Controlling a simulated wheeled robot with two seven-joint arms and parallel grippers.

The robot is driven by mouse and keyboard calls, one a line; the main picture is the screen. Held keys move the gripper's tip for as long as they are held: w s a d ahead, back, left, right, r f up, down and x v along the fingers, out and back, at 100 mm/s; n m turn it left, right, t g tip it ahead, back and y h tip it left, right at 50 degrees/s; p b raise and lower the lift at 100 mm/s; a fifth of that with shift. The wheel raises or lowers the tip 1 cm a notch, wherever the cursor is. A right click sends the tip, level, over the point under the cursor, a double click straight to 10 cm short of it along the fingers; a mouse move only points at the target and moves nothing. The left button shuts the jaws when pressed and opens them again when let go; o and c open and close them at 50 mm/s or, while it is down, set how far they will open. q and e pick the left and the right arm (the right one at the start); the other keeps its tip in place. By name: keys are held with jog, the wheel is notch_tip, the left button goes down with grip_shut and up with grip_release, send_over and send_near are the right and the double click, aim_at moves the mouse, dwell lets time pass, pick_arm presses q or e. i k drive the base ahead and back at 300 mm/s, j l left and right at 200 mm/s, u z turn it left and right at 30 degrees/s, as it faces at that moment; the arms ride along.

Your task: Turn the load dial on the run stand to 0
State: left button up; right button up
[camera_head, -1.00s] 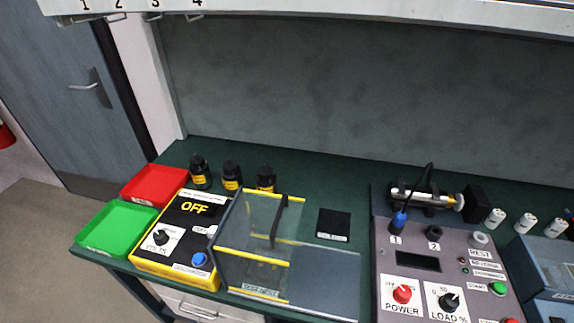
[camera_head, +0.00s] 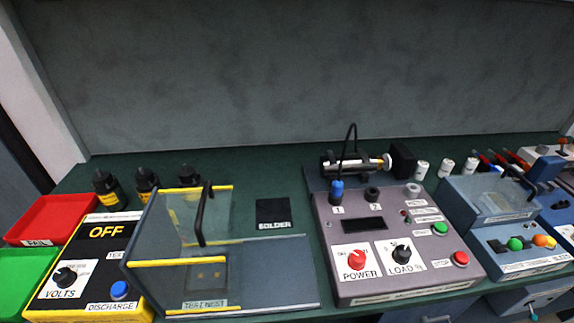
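The run stand (camera_head: 390,240) is a grey-mauve panel right of centre in the head view. Its load dial (camera_head: 401,255) is a black knob on a white plate marked LOAD %. The scale figures are too small to read surely, so I cannot tell which value the knob points to. The red POWER knob (camera_head: 356,260) is left of it. A dark display (camera_head: 364,224) sits above them and looks blank. A blue plug (camera_head: 337,191) is at socket 1, with a black cable rising from it. Neither of my grippers is in view.
Left of the stand is the clear test nest box (camera_head: 165,262) with a black handle. The yellow-edged tester (camera_head: 98,262) reads OFF. Red (camera_head: 50,215) and green (camera_head: 25,275) trays lie far left. A blue-grey machine (camera_head: 495,205) stands close on the right. The SOLDER pad (camera_head: 273,213) lies flat.

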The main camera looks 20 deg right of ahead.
aim_at(401, 255)
jog(key=z, duration=1.3)
jog(key=l+u, duration=0.15)
jog(key=l, duration=0.5)
